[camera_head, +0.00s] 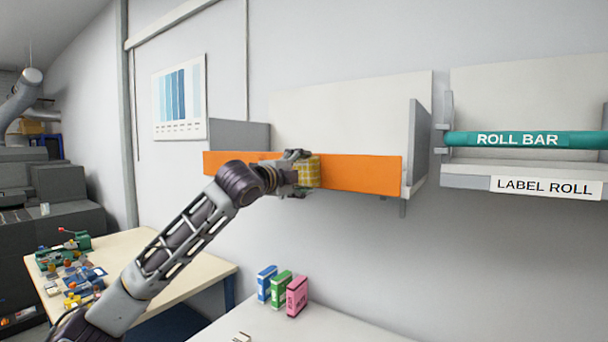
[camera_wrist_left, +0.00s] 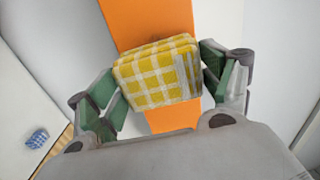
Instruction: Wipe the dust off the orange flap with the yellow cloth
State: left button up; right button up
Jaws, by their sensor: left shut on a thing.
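The orange flap (camera_head: 362,173) is a long flat strip along the front of a wall shelf in the head view. It also shows behind the cloth in the left wrist view (camera_wrist_left: 150,24). The yellow cloth (camera_head: 308,171) is checked yellow and white and folded into a thick pad. My left gripper (camera_head: 298,172) is shut on the cloth and holds it in front of the flap, right of the flap's middle. In the left wrist view the cloth (camera_wrist_left: 158,76) sits between the two green-padded fingers. I cannot tell whether it touches the flap. No dust is clear. My right gripper is not in view.
A teal roll bar (camera_head: 525,140) and a label sign (camera_head: 546,187) are on the shelf at the right. Several small boxes (camera_head: 281,289) stand on the white table below. A wooden table (camera_head: 195,262) with small parts is at the lower left.

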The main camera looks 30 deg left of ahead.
pick_arm(q)
jog(key=shift+a, duration=0.15)
jog(key=shift+w+a, duration=0.15)
jog(key=shift+a, duration=1.6)
jog(key=shift+s+a+b, duration=0.2)
jog(key=shift+s+b, duration=1.5)
jog(key=shift+s, duration=1.25)
jog(key=s+b, duration=0.1)
jog(key=s, duration=0.2)
jog(key=shift+a+b, duration=0.15)
jog(key=shift+b, duration=0.2)
